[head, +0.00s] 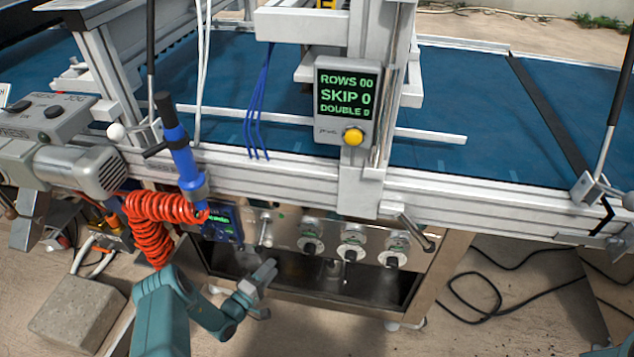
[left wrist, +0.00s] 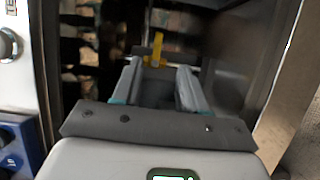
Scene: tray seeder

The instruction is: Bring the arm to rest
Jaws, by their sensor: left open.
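My left arm is teal and comes in from the bottom left of the head view. Its left gripper (head: 262,289) is in front of the dark recess under the machine's valve panel (head: 330,246). The left wrist view shows the left gripper (left wrist: 157,80) with its two grey fingers apart and nothing between them. A dark, shiny space lies beyond the fingers, with a small yellow piece (left wrist: 156,48) in it. My right gripper is not in view.
A coiled red hose (head: 160,225) and a blue-handled tool (head: 180,150) hang just above my left arm. A concrete block (head: 78,312) lies at left. A counter display (head: 346,100) reads ROWS 00, SKIP 0. Black cables (head: 490,310) lie on the floor at right.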

